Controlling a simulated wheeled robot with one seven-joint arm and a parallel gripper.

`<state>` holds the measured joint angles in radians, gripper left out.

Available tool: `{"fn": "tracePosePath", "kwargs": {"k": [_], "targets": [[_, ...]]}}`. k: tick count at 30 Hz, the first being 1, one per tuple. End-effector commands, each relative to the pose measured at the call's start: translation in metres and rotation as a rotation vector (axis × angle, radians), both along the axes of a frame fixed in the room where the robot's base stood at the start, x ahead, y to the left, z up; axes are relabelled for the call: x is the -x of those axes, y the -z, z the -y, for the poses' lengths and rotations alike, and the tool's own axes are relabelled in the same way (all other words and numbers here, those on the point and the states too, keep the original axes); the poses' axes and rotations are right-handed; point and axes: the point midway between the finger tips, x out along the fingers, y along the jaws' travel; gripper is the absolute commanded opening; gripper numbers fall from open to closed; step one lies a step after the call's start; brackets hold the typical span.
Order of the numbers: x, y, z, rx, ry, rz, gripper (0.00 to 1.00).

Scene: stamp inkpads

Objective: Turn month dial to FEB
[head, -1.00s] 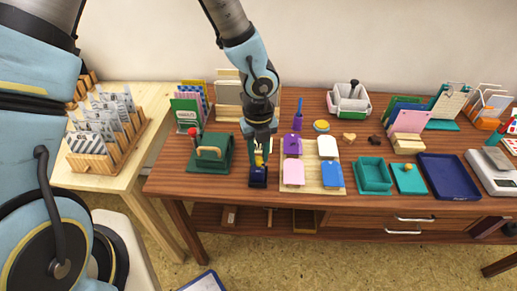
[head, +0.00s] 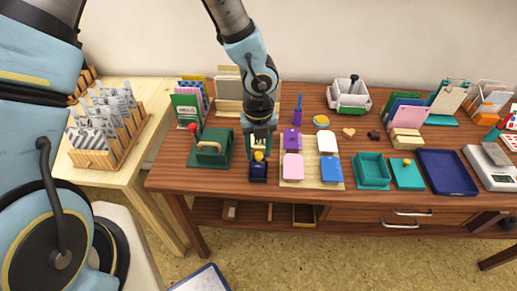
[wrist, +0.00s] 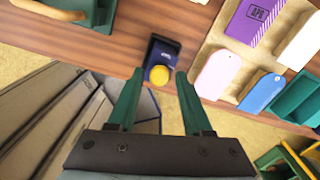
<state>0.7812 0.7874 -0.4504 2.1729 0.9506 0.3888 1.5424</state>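A small dark navy block (head: 258,174) with a yellow round knob (head: 259,156) stands near the front edge of the wooden table; I take it to be the month dial. In the wrist view the navy block (wrist: 154,53) has small pale lettering on its face, too small to read, and the yellow knob (wrist: 160,75) at its near end. My gripper (wrist: 158,74) is open, its two green fingers pointing at the block with the knob between their tips. I cannot tell whether the fingers touch it. In the head view my gripper (head: 261,151) is right at the knob.
A green device with a wooden handle (head: 212,148) stands to the left. A wooden board (head: 312,158) with purple, white, pink and blue tags lies close on the right; the purple tag (wrist: 255,18) reads APR. Teal trays (head: 373,171) stand further right.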

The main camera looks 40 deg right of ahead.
Motion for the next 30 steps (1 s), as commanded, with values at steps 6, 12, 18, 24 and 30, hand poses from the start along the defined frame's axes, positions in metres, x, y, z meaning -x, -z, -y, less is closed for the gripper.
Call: {"fn": "tracePosePath", "kwargs": {"k": [6, 12, 18, 24, 30], "targets": [[0.000, 0.000, 0.000, 0.000, 0.000, 0.000, 0.63], [0.000, -0.004, 0.000, 0.001, -0.002, 0.000, 0.63], [-0.001, -0.033, 0.000, 0.004, -0.003, 0.002, 0.63], [-0.001, -0.073, 0.000, 0.004, -0.004, 0.002, 0.63], [-0.001, -0.100, 0.000, 0.002, -0.003, 0.001, 0.63]]}}
